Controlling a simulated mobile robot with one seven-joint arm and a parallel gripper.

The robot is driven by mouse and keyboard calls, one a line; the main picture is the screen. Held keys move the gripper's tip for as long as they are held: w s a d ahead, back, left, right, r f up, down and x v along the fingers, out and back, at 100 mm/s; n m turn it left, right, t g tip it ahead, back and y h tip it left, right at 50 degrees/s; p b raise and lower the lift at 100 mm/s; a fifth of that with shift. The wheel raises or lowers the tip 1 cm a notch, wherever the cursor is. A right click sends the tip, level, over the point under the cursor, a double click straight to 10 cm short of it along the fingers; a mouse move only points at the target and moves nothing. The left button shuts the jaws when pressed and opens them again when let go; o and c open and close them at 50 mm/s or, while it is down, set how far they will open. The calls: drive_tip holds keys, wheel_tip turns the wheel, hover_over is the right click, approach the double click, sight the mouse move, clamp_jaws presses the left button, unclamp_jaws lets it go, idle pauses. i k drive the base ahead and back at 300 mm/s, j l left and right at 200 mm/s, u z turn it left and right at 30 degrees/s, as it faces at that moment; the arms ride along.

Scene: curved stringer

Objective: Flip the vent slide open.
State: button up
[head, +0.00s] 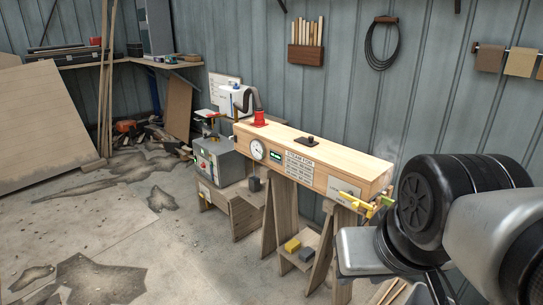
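A long pale wooden box (335,157) lies across wooden trestles, with a gauge, a small green display and labels on its front. A small dark plate with a raised knob (310,141) sits on its top; it may be the vent slide, but I cannot tell for sure or see its position. Yellow and green handle-like parts (367,206) are at the box's right end, beside a pale label. My arm fills the right side, in front of that end. I cannot make out my gripper's fingers.
A red fitting (260,119) with a hose joins the box's left top to a grey unit (217,160) behind. Yellow and grey blocks (292,245) lie on a low trestle shelf. A large board (45,125) leans at left. The floor at front left is mostly open, with dark patches.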

sight(310, 141)
drive_tip(key=z, duration=0.35)
drive_tip(key=i+j+z, duration=0.6)
drive_tip(key=j+z, duration=0.25)
drive_tip(key=i+j+z, duration=0.1)
drive_tip(key=j, duration=0.2)
drive_tip(key=i+j+z, duration=0.1)
drive_tip(key=j, duration=0.25)
drive_tip(key=i+j, duration=0.4)
drive_tip(key=j, duration=0.2)
drive_tip(key=i+j, duration=0.1)
drive_tip(key=j, duration=0.3)
drive_tip(key=i+j, duration=0.15)
drive_tip(key=j, duration=0.2)
drive_tip(key=i+j+z, duration=0.1)
drive_tip(key=j, duration=0.25)
